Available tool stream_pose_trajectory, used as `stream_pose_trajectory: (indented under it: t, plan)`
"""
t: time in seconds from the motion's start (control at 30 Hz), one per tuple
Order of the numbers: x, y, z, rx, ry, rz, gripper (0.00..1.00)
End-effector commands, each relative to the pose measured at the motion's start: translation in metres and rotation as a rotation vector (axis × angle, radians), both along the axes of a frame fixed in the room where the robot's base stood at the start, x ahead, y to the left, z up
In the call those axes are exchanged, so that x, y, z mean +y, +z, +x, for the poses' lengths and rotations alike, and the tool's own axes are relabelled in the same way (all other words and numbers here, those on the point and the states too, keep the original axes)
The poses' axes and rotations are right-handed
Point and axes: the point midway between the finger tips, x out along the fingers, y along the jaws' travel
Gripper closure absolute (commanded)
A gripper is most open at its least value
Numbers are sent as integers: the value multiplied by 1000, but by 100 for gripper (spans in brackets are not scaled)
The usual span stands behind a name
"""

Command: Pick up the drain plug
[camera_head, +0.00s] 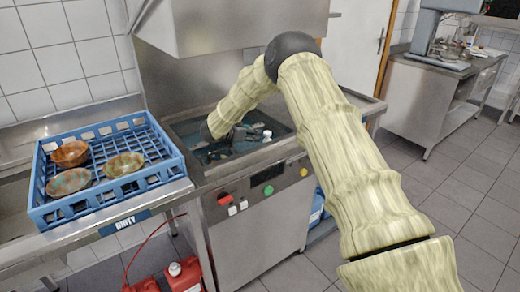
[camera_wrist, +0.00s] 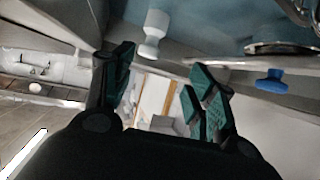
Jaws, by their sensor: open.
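A white, stepped cylindrical piece, probably the drain plug (camera_head: 267,135), stands in the dark, wet basin of the steel machine, just right of my gripper (camera_head: 238,141) in the head view. In the wrist view the same kind of white piece (camera_wrist: 153,34) shows at the top, beyond my fingertips and apart from them. My gripper (camera_wrist: 162,65) is open in the wrist view, with its green-padded fingers spread and nothing between them. My arm reaches down into the basin, and the dark fingers are hard to make out there in the head view.
A blue rack (camera_head: 62,213) with several brown bowls stands on the left counter. The basin's steel front (camera_head: 262,225) carries buttons. A steel hood (camera_head: 240,25) hangs above the basin. In the wrist view a blue knob (camera_wrist: 271,82) and a round metal part lie at right.

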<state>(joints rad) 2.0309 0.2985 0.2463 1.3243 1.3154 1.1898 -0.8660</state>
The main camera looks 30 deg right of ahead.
Motion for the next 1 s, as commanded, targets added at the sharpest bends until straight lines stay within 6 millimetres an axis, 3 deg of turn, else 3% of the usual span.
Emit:
stream_pose_trajectory:
  t: [0.4, 1.0]
  plan:
    - [-38, -8, -11, -40, -98, -42, 43]
    - [-86, -31, 9, -40, -98, -42, 43]
